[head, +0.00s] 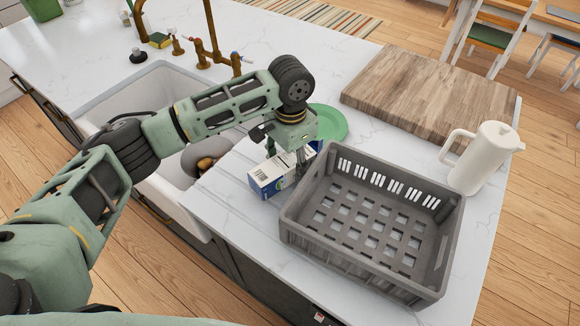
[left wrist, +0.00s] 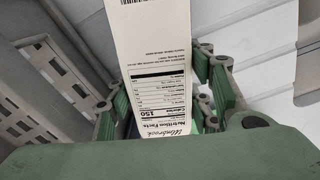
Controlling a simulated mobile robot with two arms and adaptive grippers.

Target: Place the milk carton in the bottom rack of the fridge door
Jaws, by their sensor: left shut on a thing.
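The milk carton (head: 272,178) is a white and blue box lying on its side on or just above the white counter, left of the grey crate. My left gripper (head: 303,160) reaches down onto it from above and is shut on it. In the left wrist view the carton (left wrist: 150,70) stands between the green-padded fingers (left wrist: 165,100), its nutrition label facing the camera. Whether the carton touches the counter is hard to tell. The fridge door and its bottom rack are not in view. My right gripper is not in view.
The empty grey crate (head: 350,246) stands right beside the carton. A green plate (head: 328,122) lies behind the gripper, a sink (head: 160,88) is at the left. A wooden board (head: 425,90) and a white pitcher (head: 483,158) are at the right.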

